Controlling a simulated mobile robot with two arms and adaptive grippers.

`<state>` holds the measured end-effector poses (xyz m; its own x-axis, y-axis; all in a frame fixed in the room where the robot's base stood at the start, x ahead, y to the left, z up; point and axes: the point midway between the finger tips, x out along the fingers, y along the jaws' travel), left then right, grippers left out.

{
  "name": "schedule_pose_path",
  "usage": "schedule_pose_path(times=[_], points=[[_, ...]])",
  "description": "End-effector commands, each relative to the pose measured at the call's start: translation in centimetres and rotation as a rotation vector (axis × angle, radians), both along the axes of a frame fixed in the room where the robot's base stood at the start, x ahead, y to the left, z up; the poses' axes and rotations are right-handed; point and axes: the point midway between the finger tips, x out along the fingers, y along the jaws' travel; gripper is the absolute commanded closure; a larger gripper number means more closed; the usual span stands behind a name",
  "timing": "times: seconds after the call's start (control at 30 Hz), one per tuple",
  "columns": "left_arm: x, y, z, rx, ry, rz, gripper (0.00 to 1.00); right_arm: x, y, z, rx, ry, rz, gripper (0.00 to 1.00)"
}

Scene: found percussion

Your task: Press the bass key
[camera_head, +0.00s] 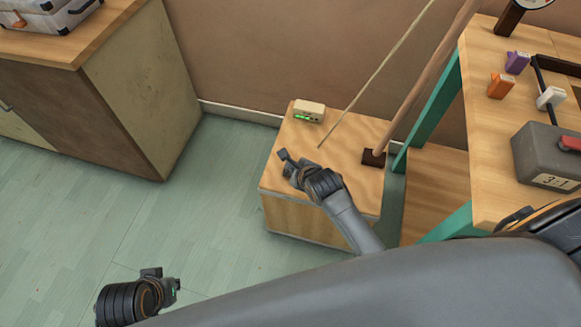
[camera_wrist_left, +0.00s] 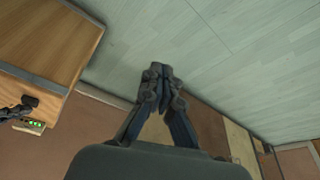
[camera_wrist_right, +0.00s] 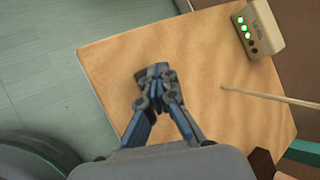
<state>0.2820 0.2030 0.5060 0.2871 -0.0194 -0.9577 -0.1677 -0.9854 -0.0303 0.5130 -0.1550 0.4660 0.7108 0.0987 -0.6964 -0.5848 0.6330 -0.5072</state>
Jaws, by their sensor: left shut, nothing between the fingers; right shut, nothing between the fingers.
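A wooden box (camera_head: 350,150) stands on the floor, with a pole (camera_head: 430,85) and a thin string or rod (camera_head: 375,75) rising from it. A small cream unit (camera_head: 309,111) with green lights sits on its far edge; it also shows in the right wrist view (camera_wrist_right: 262,28). I cannot tell which part is the bass key. My right gripper (camera_head: 287,160) is shut and empty over the box's left part, apart from the cream unit; its fingers show in the right wrist view (camera_wrist_right: 157,75). My left gripper (camera_head: 172,282) is shut and empty over the floor at lower left.
A table (camera_head: 490,180) with teal legs at right holds orange (camera_head: 500,86), purple (camera_head: 517,62) and white (camera_head: 551,97) blocks and a grey case (camera_head: 545,150). A cabinet (camera_head: 140,85) with a metal case (camera_head: 45,12) stands at left. The floor between is clear.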

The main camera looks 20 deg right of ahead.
Motion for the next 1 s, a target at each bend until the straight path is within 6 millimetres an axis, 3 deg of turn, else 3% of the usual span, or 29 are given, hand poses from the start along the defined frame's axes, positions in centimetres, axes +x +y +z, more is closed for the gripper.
schedule_pose_path(times=[0.27, 1.0], points=[[0.1, 0.0, -0.2, -0.001, -0.006, 0.0, 1.0, -0.1, 0.0, 0.2, -0.001, 0.002, -0.001, 1.0], [0.6, -0.2, -4.9, 0.002, 0.021, -0.008, 1.0, 0.0, 0.0, 1.2, 0.0, 0.001, 0.001, 1.0]])
